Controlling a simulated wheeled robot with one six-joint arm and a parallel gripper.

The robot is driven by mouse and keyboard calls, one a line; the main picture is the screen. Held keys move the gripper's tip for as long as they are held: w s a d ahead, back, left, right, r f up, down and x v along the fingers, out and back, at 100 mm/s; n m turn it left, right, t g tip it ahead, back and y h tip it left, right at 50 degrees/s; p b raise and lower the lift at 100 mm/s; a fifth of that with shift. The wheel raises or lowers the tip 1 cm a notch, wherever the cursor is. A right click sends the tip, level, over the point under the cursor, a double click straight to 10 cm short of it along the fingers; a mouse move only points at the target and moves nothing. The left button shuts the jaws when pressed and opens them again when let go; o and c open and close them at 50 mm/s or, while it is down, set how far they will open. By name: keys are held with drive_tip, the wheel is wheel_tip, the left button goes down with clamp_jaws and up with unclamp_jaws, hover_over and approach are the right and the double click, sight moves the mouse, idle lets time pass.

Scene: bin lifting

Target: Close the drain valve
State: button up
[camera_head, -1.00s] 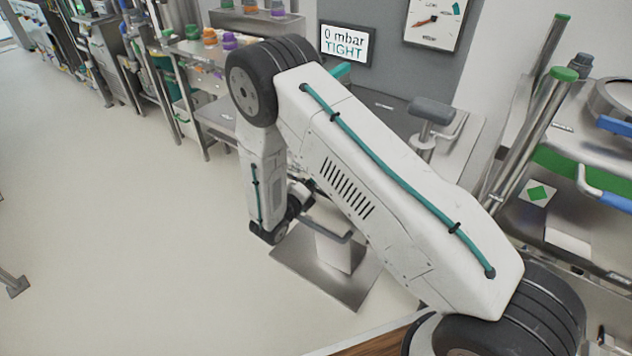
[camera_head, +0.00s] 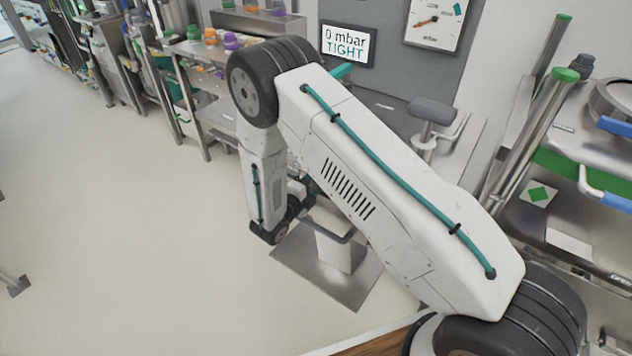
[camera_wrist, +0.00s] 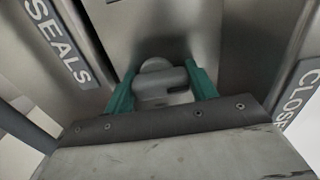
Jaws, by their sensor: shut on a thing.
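In the wrist view my gripper (camera_wrist: 162,92) has its two green fingers on either side of a grey metal valve handle (camera_wrist: 165,84), and it is shut on it. The handle has a rounded end at its upper left and sits against a steel surface. A label with the letters "CLOSE" (camera_wrist: 300,92) is at the right edge, partly cut off. In the head view my own arm hides the gripper and the valve.
A label reading "SEALS" (camera_wrist: 58,40) is at the left in the wrist view. In the head view a display (camera_head: 347,45) reads "0 mbar TIGHT" beside a dial gauge (camera_head: 436,22). Benches line the back left.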

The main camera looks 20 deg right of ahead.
drive_tip(key=shift+a, duration=0.1)
drive_tip(key=o, duration=1)
drive_tip(key=v, duration=0.7)
drive_tip(key=shift+s+a, duration=0.2)
drive_tip(key=shift+a, duration=0.05)
